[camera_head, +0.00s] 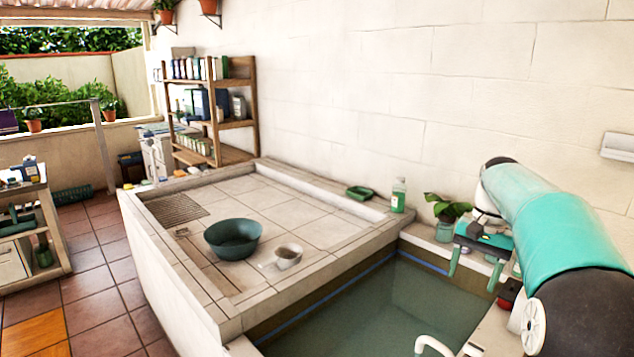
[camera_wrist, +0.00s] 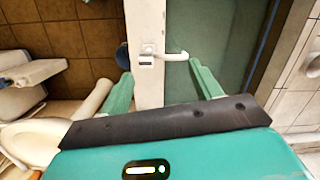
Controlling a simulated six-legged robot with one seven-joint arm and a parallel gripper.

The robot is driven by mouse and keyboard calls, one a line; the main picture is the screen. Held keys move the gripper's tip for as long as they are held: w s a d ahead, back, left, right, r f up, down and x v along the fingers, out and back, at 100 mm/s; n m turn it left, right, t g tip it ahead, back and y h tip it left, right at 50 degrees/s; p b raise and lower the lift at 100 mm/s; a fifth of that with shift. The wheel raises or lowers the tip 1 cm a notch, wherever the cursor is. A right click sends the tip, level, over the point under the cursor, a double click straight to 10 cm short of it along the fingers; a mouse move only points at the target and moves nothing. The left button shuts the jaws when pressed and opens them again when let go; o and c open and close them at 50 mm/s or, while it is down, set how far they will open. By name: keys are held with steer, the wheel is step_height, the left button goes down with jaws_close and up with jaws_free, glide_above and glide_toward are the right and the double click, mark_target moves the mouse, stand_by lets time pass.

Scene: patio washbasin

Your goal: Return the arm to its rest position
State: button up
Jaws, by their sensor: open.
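My gripper (camera_head: 473,268) is at the right of the head view, at the end of my teal arm. Its two green fingers point down and are apart, with nothing held between them. It hangs over the right end of the water-filled basin (camera_head: 390,305), near the potted plant (camera_head: 446,212). In the wrist view the fingers of my gripper (camera_wrist: 163,78) are spread wide. A white spout (camera_wrist: 172,56) shows between and beyond them, over the basin's pale rim. I cannot tell the height of the fingers above the rim.
A tiled counter (camera_head: 300,215) left of the basin holds a green bowl (camera_head: 232,238) and a small pale cup (camera_head: 288,257). A bottle (camera_head: 398,195) and green tray (camera_head: 360,192) stand along the wall ledge. Shelves (camera_head: 212,125) stand at the back; the tiled floor (camera_head: 100,270) is open.

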steer(key=s+a+r+n+t, duration=0.2)
steer(key=s+a+r, duration=0.1)
steer(key=s+a, duration=0.3)
steer(key=s+a+f+n+t, duration=0.1)
steer(key=s+a+f, duration=0.1)
steer(key=s, duration=0.4)
steer(key=s+a+f+n+t+h, duration=0.1)
steer(key=s+a+f+n+t, duration=0.1)
steer(key=s+a, duration=0.3)
steer(key=s+a+f+n+t, duration=0.1)
steer(key=s+a, duration=0.3)
steer(key=s, duration=0.5)
steer(key=shift+f+n+t+h, duration=0.3)
steer(key=shift+f+n, duration=0.1)
steer(key=shift+f, duration=0.5)
